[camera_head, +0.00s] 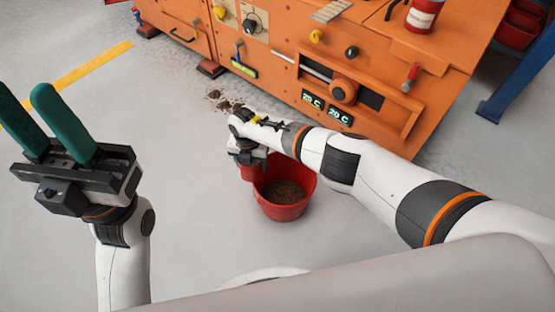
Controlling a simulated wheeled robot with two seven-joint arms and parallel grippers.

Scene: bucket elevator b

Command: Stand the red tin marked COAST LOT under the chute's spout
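A red tin (424,14) with a pale label band stands on the orange machine at the top right, its top cut off by the picture edge. Its lettering is too small to read. I cannot make out a chute spout. My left gripper (22,100) is at the left, its two green fingers pointing up and apart with nothing between them, far from the tin. My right gripper (250,168) points down at the left rim of a red bucket (286,210). Red shows below its body, but I cannot tell finger from bucket or whether it is shut.
The bucket stands on the grey floor and holds brown granules. Brown spilled material (225,102) lies by the orange machine (290,50), which has knobs, levers and displays. A blue post (520,85) and red bins (520,25) are at the right. Floor at the left is clear.

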